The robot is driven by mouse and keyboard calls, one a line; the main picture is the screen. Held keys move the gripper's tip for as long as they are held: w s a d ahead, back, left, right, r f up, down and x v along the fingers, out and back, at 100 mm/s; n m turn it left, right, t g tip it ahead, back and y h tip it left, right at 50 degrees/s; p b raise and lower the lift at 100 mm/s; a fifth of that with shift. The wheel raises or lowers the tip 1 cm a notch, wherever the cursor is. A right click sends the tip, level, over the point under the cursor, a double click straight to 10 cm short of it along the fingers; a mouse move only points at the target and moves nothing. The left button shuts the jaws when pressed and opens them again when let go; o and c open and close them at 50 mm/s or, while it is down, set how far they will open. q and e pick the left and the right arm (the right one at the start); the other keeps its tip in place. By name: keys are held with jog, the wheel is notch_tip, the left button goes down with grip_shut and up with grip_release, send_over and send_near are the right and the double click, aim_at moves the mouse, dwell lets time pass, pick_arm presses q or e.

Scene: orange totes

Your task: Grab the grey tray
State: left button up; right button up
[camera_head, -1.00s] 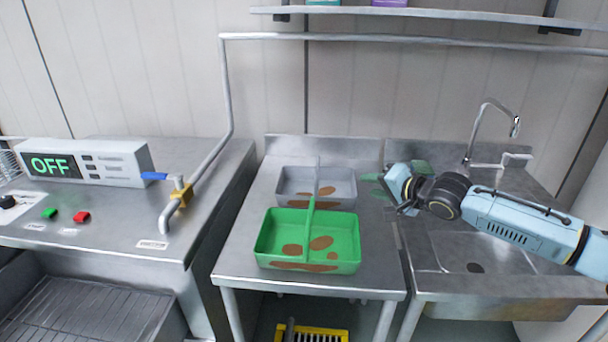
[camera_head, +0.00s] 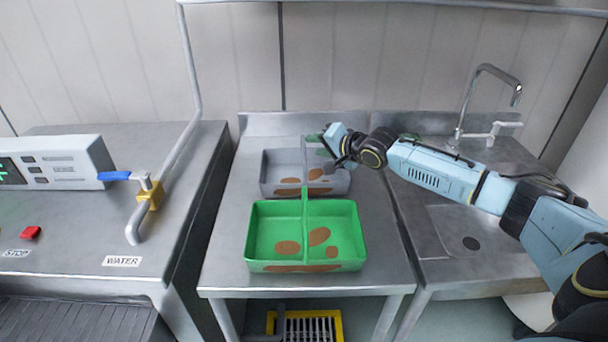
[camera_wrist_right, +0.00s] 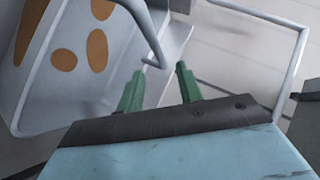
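The grey tray (camera_head: 270,172) with brown stains sits at the back of the steel table, with an upright grey handle across its middle. It also shows in the right wrist view (camera_wrist_right: 82,18), at upper left. A green tray (camera_head: 346,219), also stained brown, stands in front of it. My right gripper (camera_head: 322,143) is over the grey tray, close to its handle. In the right wrist view its two green fingers (camera_wrist_right: 160,70) are apart, with a grey bar of a handle just beyond the tips. Contact cannot be told. My left gripper is out of view.
A sink with a tap (camera_head: 480,95) lies right of the table. A counter with a control panel (camera_head: 65,162), a blue-handled valve (camera_head: 115,176) and a pipe stands at left. A yellow-edged grate (camera_head: 336,325) is below. Bare table (camera_head: 235,225) lies left of the trays.

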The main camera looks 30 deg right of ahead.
aim_at(304, 144)
jog(key=b+x, duration=0.1)
jog(key=x, duration=0.4)
jog(key=shift+a, duration=0.2)
jog(key=shift+w+f, duration=0.15)
jog(key=shift+w, duration=0.1)
jog(key=shift+w+a, duration=0.1)
jog(key=shift+w, duration=0.05)
jog(key=c, duration=0.8)
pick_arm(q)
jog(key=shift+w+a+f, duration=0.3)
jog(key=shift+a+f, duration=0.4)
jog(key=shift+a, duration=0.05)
